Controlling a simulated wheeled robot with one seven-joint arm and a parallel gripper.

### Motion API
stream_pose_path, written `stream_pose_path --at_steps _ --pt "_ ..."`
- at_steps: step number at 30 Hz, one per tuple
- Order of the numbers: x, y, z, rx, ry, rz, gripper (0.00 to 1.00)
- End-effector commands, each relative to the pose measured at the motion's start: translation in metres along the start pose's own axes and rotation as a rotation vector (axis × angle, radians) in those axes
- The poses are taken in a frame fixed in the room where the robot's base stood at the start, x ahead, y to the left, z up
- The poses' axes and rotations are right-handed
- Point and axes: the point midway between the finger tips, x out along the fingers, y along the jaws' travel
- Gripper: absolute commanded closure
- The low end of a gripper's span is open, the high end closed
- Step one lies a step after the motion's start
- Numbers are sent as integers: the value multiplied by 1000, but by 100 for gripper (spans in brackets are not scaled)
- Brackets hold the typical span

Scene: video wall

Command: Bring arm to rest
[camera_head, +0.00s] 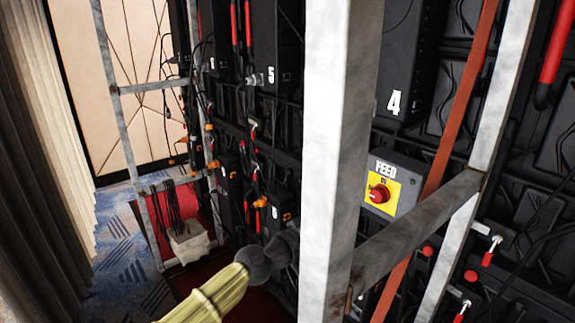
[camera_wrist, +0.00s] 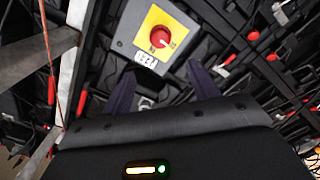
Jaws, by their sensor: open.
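My gripper (camera_wrist: 163,92) is open in the wrist view, with its two dark fingers apart and nothing between them. Beyond the fingertips is a grey FEED box (camera_wrist: 130,48) with a yellow plate and a red rotary knob (camera_wrist: 160,37). In the head view the same FEED box (camera_head: 408,172) is on the wall behind the metal frame, and its red knob (camera_head: 379,194) shows clearly. My arm, partly in a yellow-green sleeve, reaches up from the bottom of the head view. The gripper itself is hidden there behind the upright post.
A thick metal post (camera_head: 338,150) stands close in front of my arm, joined to a crossbar (camera_head: 415,228). Orange straps (camera_head: 468,95) and cables hang along the black panels. A pale block (camera_head: 188,241) is on the floor at left. Blue carpet (camera_head: 118,240) lies open at left.

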Motion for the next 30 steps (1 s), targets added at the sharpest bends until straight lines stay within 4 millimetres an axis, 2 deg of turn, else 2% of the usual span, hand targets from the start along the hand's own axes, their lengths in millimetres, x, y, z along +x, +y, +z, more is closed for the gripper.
stream_pose_path --at_steps 21,25,30 --pt "112 2 -2 2 -1 1 40" --pt "130 2 -2 2 0 1 40" --pt "142 0 -2 2 2 -1 40"
